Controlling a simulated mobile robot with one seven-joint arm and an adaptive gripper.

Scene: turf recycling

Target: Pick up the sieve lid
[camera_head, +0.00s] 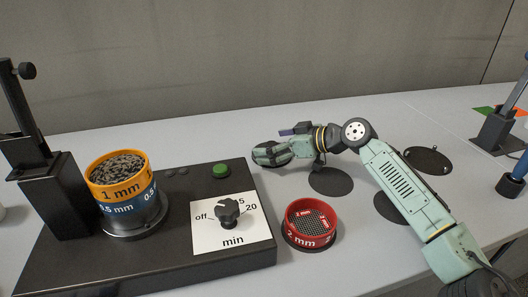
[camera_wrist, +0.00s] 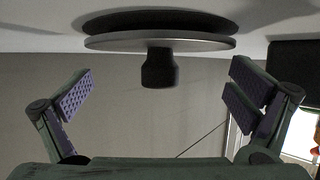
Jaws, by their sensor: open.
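The sieve lid is a flat grey metal disc with a black knob. In the wrist view the lid (camera_wrist: 160,42) appears at the top centre, its knob (camera_wrist: 160,70) pointing down in the picture. In the head view the lid (camera_head: 268,157) lies at the back of the table, partly hidden by my gripper (camera_head: 282,143). My gripper (camera_wrist: 162,90) is open, with purple-padded fingers at either side of the knob in the wrist view. A gap shows between the knob and each finger. I cannot tell how deep the knob sits between the fingers.
A black shaker base (camera_head: 165,262) with a dial carries stacked orange and blue sieves (camera_head: 125,195) left of the lid. A red 2 mm sieve (camera_head: 311,224) stands in front. Flat black mats (camera_head: 330,181) lie nearby. Another stand (camera_head: 497,132) is at the far right.

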